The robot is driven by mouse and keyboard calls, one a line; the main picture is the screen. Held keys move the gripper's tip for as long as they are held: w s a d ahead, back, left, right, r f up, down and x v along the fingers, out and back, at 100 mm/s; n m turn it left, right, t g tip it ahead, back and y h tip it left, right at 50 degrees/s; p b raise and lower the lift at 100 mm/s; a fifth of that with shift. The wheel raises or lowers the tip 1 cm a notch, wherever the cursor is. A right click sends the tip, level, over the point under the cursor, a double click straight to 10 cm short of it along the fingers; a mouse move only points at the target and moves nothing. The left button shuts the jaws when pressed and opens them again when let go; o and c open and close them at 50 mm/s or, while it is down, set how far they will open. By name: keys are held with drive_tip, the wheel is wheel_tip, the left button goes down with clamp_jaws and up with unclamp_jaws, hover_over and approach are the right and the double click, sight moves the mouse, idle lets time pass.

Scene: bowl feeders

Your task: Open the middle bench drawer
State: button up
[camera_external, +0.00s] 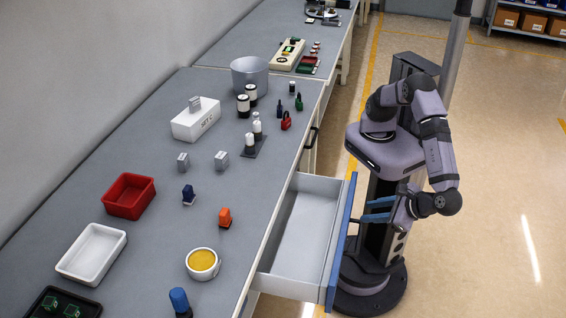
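A bench drawer (303,232) with a blue front panel (341,240) stands pulled well out from the long grey bench. Its grey inside is empty where I can see it. I cannot tell from this view alone whether it is the middle drawer. My gripper (365,210) is just outside the blue front, low beside my base, with its blue fingers pointing toward the panel. The fingers look spread apart. The drawer's handle is mostly hidden, and I cannot tell whether the fingers touch it.
Another black handle (312,138) shows farther along the bench's side. The bench top (150,245) holds a red bin (129,196), a white tray (91,254), a yellow-filled cup (202,263), a metal bucket (249,75) and small parts. The floor right of my arm is clear.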

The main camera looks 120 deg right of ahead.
sight(360, 236)
drive_tip(key=shift+w+d+f+m+g+y+p, duration=0.25)
drive_tip(key=shift+f+m+g+y+p, duration=0.55)
drive_tip(key=shift+f+m, duration=1.5)
drive_tip(key=shift+w+d+f+m+g+y+p, duration=0.25)
drive_tip(key=shift+f+m+g+y+p, duration=0.65)
drive_tip(key=shift+m, duration=2.6)
drive_tip(key=shift+w+d+f+m+g+y+p, duration=0.2)
drive_tip(key=shift+f+m+g+y+p, duration=0.5)
drive_tip(key=shift+f+m, duration=1.65)
drive_tip(key=shift+a+r+m, duration=0.1)
drive_tip(key=shift+r+m, duration=0.45)
drive_tip(key=shift+r, duration=0.05)
drive_tip(key=shift+c, duration=0.2)
clamp_jaws()
